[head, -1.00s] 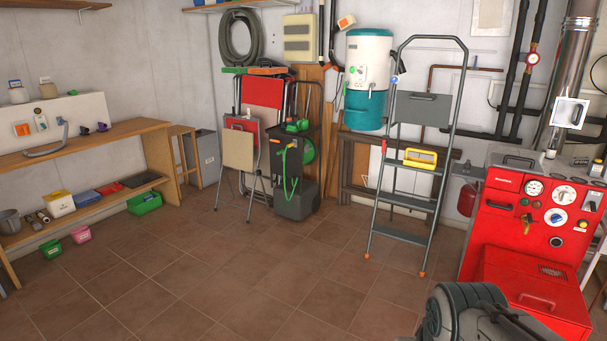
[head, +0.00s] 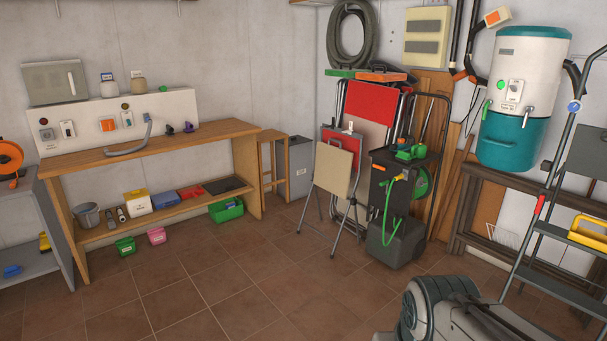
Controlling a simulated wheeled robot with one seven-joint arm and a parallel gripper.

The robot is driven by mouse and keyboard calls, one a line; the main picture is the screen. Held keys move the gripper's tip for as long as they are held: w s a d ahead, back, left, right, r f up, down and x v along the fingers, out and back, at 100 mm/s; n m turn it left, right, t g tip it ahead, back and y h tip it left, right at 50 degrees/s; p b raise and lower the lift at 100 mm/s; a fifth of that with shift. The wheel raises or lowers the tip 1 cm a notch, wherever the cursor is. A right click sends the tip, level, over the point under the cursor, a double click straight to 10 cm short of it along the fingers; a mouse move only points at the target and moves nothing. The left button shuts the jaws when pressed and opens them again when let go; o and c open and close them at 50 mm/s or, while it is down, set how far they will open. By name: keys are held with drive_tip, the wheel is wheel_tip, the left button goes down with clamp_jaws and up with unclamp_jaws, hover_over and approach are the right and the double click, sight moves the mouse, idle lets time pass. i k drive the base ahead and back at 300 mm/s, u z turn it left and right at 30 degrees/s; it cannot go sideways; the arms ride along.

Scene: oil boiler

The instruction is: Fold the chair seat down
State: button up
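A folding chair (head: 334,170) with a beige panel, a red part behind its top edge and thin grey legs stands near the back wall, right of the wooden workbench. The beige panel, apparently the seat, is tilted up close to vertical. A larger red panel (head: 371,115) on a dark frame stands behind it against the wall. My arm (head: 450,308) shows at the bottom right, well in front of the chair. My gripper cannot be made out in the head view.
A dark cart (head: 390,205) with a green hose stands close to the chair's right. A wooden stool (head: 273,165) and grey bin (head: 299,167) are to its left. The workbench (head: 158,137) lines the left wall. A stepladder (head: 550,228) stands at right. The tiled floor (head: 260,290) before the chair is clear.

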sight(333, 172)
drive_tip(key=u, duration=0.1)
drive_tip(key=i, duration=3.9)
drive_tip(key=z, duration=0.45)
drive_tip(key=i, duration=1.3)
drive_tip(key=z, duration=0.25)
